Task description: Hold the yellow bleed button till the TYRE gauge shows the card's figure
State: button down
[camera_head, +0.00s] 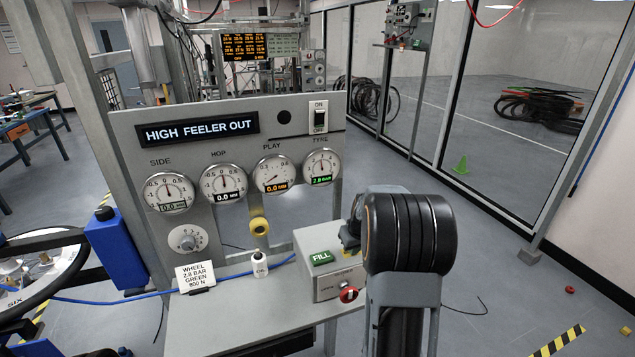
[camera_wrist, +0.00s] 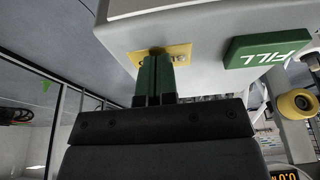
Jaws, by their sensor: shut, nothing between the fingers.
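My gripper (camera_wrist: 157,60) is shut and empty. Its green fingertips are at a yellow plate (camera_wrist: 180,52) on the side of the grey box, in the wrist view. The fingers cover the middle of that plate, so I cannot see the bleed button or tell whether it is pressed. In the head view my arm hides most of the gripper and that side of the box. The TYRE gauge (camera_head: 322,168) shows 2.8 BAR in green digits. The white card (camera_head: 195,277) reads WHEEL 2.8 BAR GREEN 800 N.
The grey box (camera_head: 320,245) carries a green FILL button (camera_head: 321,258), also in the wrist view (camera_wrist: 268,48). The panel display (camera_head: 198,131) reads HIGH FEELER OUT. A yellow roller (camera_head: 259,226) hangs below the panel. A small white bottle (camera_head: 260,264) stands on the bench.

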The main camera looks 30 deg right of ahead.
jog(key=shift+s+a+f, duration=0.1)
jog(key=shift+s+f, duration=0.1)
jog(key=shift+f, duration=0.15)
notch_tip(320, 180, up, 5)
jog(key=p, duration=0.3)
jog(key=shift+w+r, duration=0.15)
jog(key=shift+r, duration=0.05)
jog(key=b+v, duration=0.2)
jog(key=v, duration=0.7)
jog(key=shift+r, duration=0.15)
